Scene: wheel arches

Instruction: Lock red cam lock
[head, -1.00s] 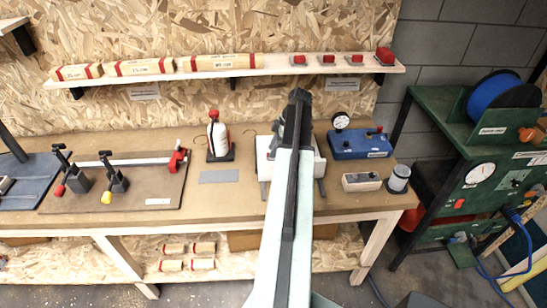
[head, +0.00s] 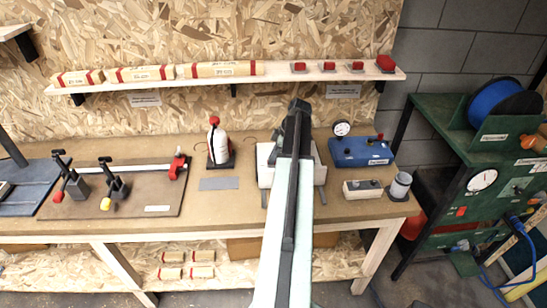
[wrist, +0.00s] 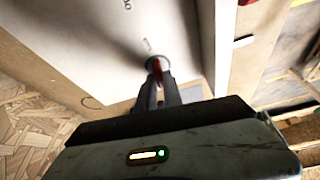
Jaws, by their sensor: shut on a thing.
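The red cam lock (wrist: 157,70) shows in the wrist view as a small red lever in a grey round seat on a pale panel (wrist: 120,40). My gripper (wrist: 158,84) is shut on the red lever, its two dark fingers on either side of it. The fingers hide part of the lever, so its exact angle is hard to tell. In the head view my arm covers the cam lock, and a white fixture (head: 265,171) shows beside the arm on the bench.
The wooden bench (head: 240,214) holds a white bottle with a red top (head: 217,143) to the left and a blue gauge box (head: 360,152) to the right. A shelf (head: 280,75) runs above. A green cart (head: 440,115) stands at the right.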

